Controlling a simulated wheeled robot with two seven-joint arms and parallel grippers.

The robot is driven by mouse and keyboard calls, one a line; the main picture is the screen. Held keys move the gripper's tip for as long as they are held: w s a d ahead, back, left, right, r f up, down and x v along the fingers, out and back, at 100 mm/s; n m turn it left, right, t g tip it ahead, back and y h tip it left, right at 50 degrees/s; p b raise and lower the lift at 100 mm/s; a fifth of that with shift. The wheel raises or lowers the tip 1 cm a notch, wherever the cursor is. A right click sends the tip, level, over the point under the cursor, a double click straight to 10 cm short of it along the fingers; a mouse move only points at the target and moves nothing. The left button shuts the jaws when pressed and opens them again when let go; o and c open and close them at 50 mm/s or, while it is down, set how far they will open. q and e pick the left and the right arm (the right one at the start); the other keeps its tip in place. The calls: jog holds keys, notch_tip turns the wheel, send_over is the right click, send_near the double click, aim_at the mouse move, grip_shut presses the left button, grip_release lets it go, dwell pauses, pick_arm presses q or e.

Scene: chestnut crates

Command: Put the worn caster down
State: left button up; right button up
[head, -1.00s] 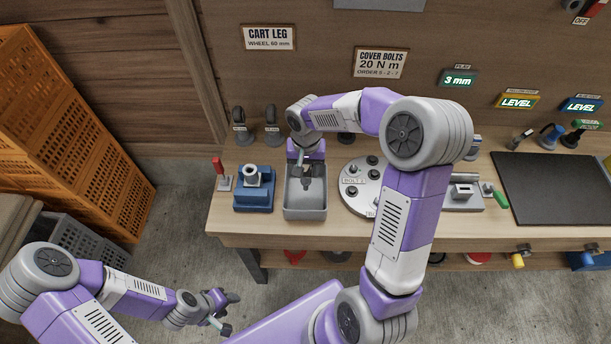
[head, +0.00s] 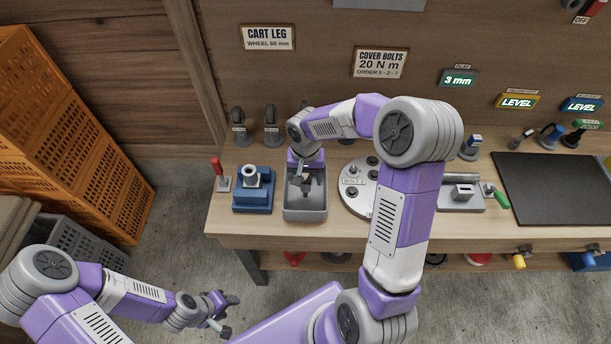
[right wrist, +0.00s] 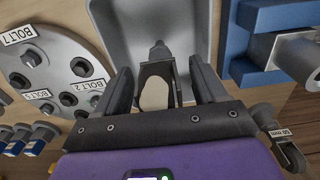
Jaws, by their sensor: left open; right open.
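The worn caster (right wrist: 157,86), a dark fork with a pale wheel and a stem, is in the grey bin (head: 305,213). In the right wrist view the bin (right wrist: 191,28) fills the space beyond my fingers. My right gripper (head: 301,177) points down into the bin. In the right wrist view my right gripper (right wrist: 163,90) is open, with one finger on each side of the caster and gaps between. Whether the caster rests fully on the bin floor is hard to tell. My left gripper (head: 224,314) is open and empty, low at the left, away from the bench.
A blue fixture (head: 253,203) stands just left of the bin, and a round bolt plate (head: 354,198) just right. Two casters (head: 238,128) (head: 271,128) stand behind. A black mat (head: 555,187) lies clear at the right. Orange crates (head: 60,130) are stacked at the left.

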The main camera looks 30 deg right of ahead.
jog(key=shift+r, duration=0.15)
notch_tip(320, 180, up, 12)
jog(key=shift+r+p, duration=0.1)
jog(key=shift+p, duration=0.9)
